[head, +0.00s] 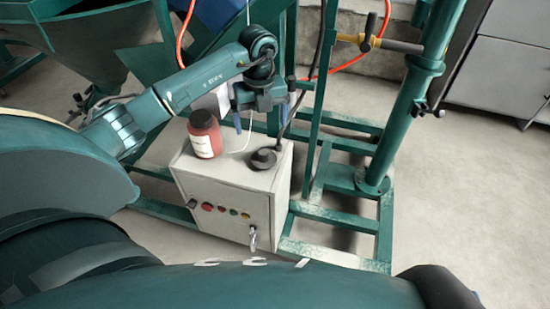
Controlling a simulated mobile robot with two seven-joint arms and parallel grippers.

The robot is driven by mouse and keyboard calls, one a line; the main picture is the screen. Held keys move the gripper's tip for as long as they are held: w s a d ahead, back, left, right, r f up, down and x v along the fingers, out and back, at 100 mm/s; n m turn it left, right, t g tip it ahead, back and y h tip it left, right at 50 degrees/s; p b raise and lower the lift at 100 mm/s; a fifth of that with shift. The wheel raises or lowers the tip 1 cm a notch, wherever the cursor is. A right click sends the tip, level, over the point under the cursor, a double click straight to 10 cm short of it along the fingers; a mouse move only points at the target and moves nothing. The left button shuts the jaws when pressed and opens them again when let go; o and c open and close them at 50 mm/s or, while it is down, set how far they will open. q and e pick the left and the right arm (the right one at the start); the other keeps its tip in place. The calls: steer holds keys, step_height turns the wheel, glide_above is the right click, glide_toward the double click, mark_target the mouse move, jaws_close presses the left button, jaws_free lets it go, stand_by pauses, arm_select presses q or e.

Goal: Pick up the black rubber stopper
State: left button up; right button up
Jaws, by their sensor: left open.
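The black rubber stopper (263,158) lies on top of the white control cabinet (228,174), near its right side. It looks like a wide round base with a smaller knob on top. My left gripper (259,122) is above and behind the stopper, pointing down. It is open and holds nothing that I can see. A gap shows between it and the stopper. My right gripper is not in view.
A red-brown bottle (204,138) with a dark cap and white label stands on the cabinet, left of the stopper. A green frame post (401,120) rises at the right. A dark hose runs down behind the cabinet top. Open floor (475,190) lies at the far right.

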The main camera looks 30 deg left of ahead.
mark_target(264, 152)
arm_select(q)
step_height(264, 152, down, 6)
steer(key=shift+s+f+b, duration=0.15)
steer(key=shift+f+b, duration=0.1)
steer(key=shift+b, duration=0.15)
steer(key=f, duration=0.3)
steer(key=f+b, duration=0.1)
steer(key=f, duration=0.1)
steer(key=shift+d+f, duration=0.15)
steer(key=shift+d, duration=0.1)
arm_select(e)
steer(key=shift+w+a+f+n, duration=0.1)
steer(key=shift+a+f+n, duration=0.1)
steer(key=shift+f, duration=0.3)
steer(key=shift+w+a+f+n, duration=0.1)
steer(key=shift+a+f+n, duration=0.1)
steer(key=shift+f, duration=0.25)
arm_select(q)
steer(key=shift+c, duration=0.4)
steer(key=c, duration=1)
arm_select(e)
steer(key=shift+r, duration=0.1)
